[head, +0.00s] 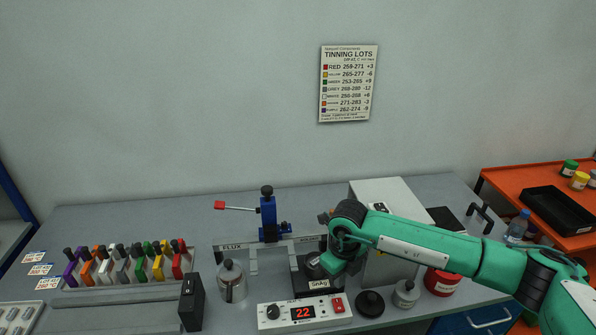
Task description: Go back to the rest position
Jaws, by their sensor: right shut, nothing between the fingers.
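My right arm, green with dark joints, reaches in from the right edge across the bench. Its gripper (327,265) points down at the black solder pot unit (307,283), which bears a white label. The gripper is shut with nothing seen in it. Its fingertips are small and partly hidden by the wrist, so I cannot tell whether they touch the pot. My left gripper is not in view.
A controller (303,312) reading 22 stands in front of the pot. A grey box (393,191) stands behind my arm. Nearby are a blue lever press (268,216), a metal can (232,283), a red tin (441,281) and a bottle (517,228). Coloured holders (130,266) line the left.

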